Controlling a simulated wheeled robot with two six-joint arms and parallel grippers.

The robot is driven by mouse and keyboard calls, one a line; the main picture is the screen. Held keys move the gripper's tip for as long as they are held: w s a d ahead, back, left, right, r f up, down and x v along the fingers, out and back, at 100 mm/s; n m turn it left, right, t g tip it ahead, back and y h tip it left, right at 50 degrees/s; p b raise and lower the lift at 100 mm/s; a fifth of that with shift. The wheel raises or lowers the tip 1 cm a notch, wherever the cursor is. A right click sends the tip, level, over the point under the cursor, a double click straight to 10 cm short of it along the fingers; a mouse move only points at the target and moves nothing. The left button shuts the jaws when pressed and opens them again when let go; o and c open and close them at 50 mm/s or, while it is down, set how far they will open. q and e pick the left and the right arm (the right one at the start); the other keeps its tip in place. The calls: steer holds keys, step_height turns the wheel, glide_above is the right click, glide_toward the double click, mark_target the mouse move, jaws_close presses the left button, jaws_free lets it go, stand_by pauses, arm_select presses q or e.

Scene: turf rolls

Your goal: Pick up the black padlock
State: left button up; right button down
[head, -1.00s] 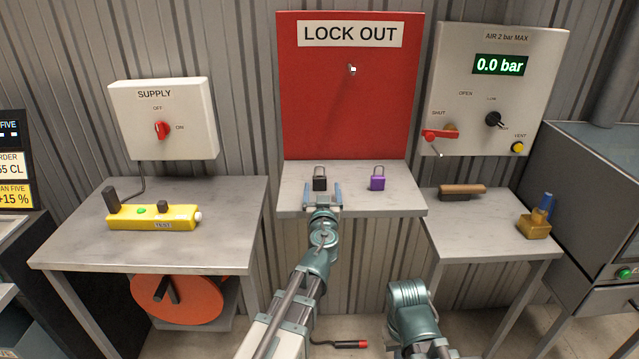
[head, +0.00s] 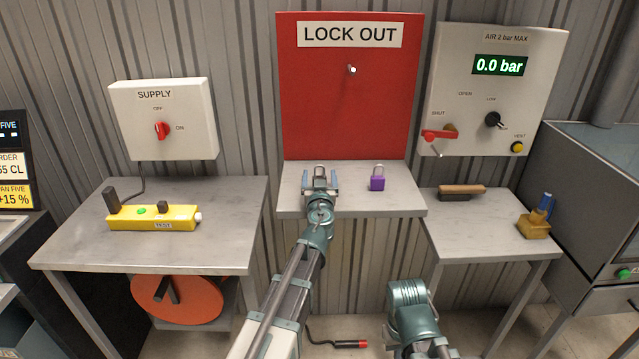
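The black padlock (head: 320,169) stands upright on the grey shelf (head: 400,202) below the red board. Its shackle shows, but most of its body is hidden behind my gripper. My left gripper (head: 320,176) is open, with one blue finger on each side of the padlock. A gap shows between the fingers and the padlock. Part of my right arm (head: 411,308) shows at the lower right, but its gripper cannot be seen.
A purple padlock (head: 377,183) stands to the right on the same shelf. The red LOCK OUT board (head: 348,110) with a peg rises behind. A yellow tester (head: 150,217) lies on the left table. A brush (head: 462,191) and brass-coloured block (head: 533,227) are on the right table.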

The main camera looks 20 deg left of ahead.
arm_select(q)
jaws_close()
steer(key=shift+r, duration=0.1)
arm_select(e)
steer(key=shift+r, duration=0.15)
